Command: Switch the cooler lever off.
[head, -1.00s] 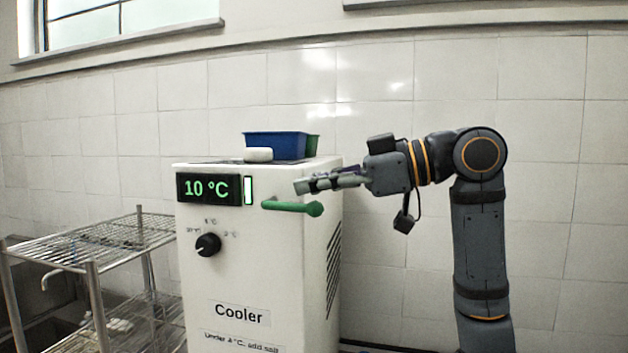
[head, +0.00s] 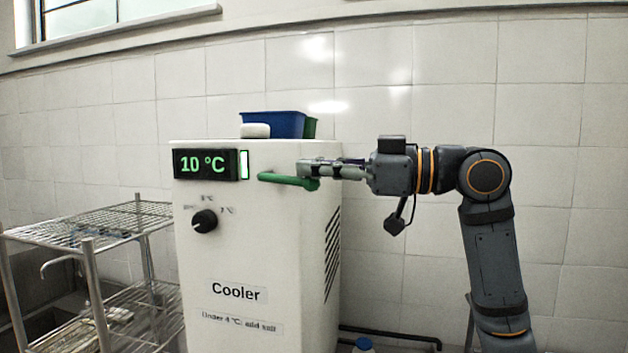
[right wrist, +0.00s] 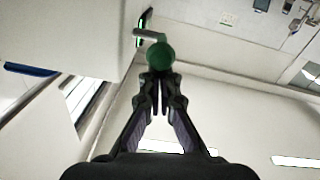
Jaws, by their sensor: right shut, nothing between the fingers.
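The cooler (head: 255,250) is a white box whose display (head: 206,164) reads 10 °C, with a lit bar beside it. My left gripper is not in view.
A black knob (head: 204,221) is on the cooler front below the display. A blue basket (head: 275,124) and a white item (head: 255,131) sit on top. A wire rack (head: 95,222) stands at left.

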